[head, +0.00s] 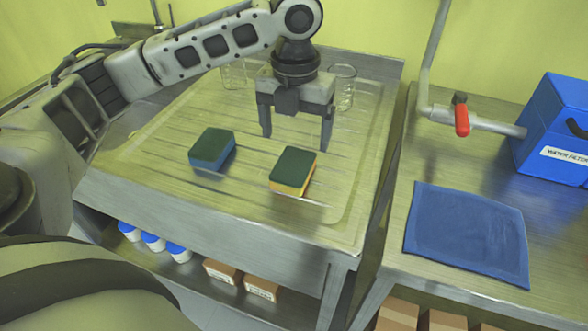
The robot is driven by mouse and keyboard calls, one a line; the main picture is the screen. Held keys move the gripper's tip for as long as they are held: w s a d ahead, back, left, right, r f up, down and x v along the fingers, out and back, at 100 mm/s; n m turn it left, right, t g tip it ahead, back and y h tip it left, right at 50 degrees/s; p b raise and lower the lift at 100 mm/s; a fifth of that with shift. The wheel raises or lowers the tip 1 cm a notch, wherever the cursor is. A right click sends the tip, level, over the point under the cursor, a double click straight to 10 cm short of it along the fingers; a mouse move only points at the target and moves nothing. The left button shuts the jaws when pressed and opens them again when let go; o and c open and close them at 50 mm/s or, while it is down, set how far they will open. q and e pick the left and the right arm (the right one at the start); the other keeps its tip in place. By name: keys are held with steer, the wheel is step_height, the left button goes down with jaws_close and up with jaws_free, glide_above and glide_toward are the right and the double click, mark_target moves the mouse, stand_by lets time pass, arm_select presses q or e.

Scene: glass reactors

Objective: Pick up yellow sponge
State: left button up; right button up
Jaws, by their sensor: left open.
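The yellow sponge (293,172) has a dark green scouring top and lies on the ribbed metal draining board (160,155). A blue sponge (212,150) with the same green top lies to its left, apart from it. My left gripper (296,142) points down with its two fingers spread and nothing between them. In the picture its fingertips are just above and behind the yellow sponge, not around it. I cannot tell its exact height. My right gripper does not show.
Glass beakers (343,88) stand behind my gripper. A blue cloth (466,235) lies on the right-hand table, near a pipe with a red valve handle (462,120) and a blue water filter box (556,130). Boxes and white bottles sit on the shelf below. The board around the sponges is clear.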

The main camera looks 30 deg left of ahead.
mark_target(293, 164)
arm_select(q)
step_height(293, 164, down, 3)
steer(key=shift+r, duration=0.2)
step_height(293, 164, down, 5)
steer(key=shift+s+f, duration=0.1)
steer(key=shift+s, duration=0.05)
steer(key=c, duration=1.1)
steer(key=shift+c, duration=0.2)
